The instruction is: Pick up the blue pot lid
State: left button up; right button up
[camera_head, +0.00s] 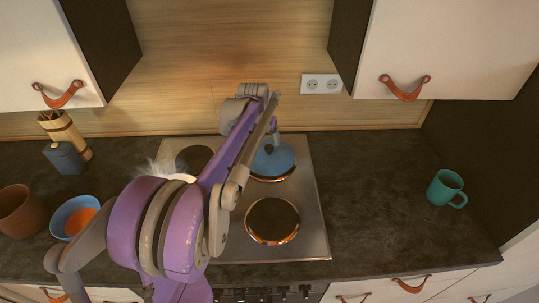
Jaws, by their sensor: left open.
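The blue pot lid (278,161) is over the back right burner of the stove, partly covered by my purple left arm. Whether a pot is under it is hard to tell. My left gripper (271,139) is open, reaching down from above at the lid's top. Its fingertips are small and partly hidden by the arm, so I cannot tell whether they touch the lid's knob. My right gripper is not in view.
The steel stove top (312,205) has a bare front right burner (272,220). White steam rises behind my arm. A blue bowl (66,212) and brown pot (18,211) stand left, a green mug (445,188) right. Cabinets hang above.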

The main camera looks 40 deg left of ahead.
aim_at(269, 147)
pick_arm(q)
jog(key=x, duration=0.6)
jog(key=shift+w+a+f, duration=0.1)
jog(key=shift+w+f, duration=0.05)
jog(key=shift+f, duration=0.15)
jog(key=shift+c, duration=0.2)
grip_shut()
jog(key=shift+r, duration=0.1)
dwell(0.9)
